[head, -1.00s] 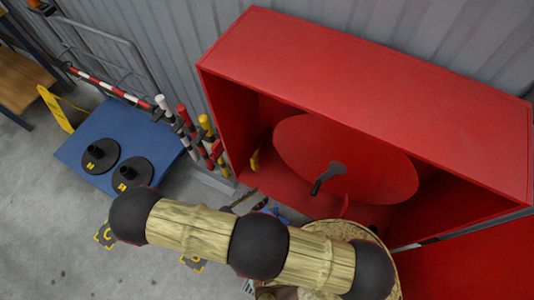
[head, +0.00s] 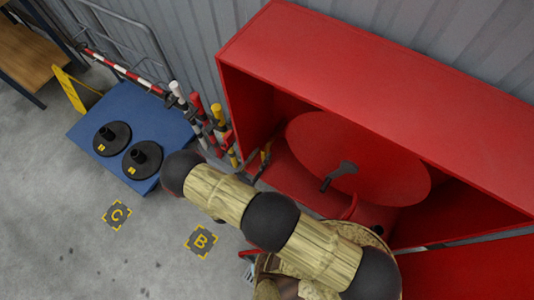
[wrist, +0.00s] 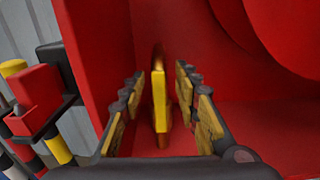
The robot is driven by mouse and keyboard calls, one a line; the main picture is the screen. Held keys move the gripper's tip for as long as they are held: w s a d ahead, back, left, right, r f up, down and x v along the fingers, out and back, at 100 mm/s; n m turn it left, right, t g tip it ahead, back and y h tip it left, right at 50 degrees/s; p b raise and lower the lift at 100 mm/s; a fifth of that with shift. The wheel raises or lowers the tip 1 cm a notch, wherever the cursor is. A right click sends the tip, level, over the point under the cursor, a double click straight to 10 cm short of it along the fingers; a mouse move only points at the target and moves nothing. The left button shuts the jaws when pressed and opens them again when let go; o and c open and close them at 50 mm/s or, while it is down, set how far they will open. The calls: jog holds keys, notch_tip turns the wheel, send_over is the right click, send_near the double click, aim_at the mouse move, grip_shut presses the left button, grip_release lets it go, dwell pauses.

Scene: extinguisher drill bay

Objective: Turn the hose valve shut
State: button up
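The hose valve's yellow lever (wrist: 159,95) stands upright in the wrist view, inside the red cabinet near its left wall. My gripper (wrist: 158,82) is open, with one finger on each side of the lever. Gaps show between the lever and both fingers. In the head view the yellow lever (head: 265,154) is a small patch at the cabinet's left opening, and my arm hides most of my gripper. The valve's body cannot be made out.
The red cabinet (head: 390,70) holds a round red hose reel (head: 385,165) with a dark handle. Left of it stand striped posts (head: 197,112) and a blue platform (head: 125,105) with two black discs. Floor marks C (head: 117,214) and B (head: 200,241) lie on open floor.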

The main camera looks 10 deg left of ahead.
jog(key=shift+x, duration=1.1)
jog(key=shift+c, duration=1)
grip_shut()
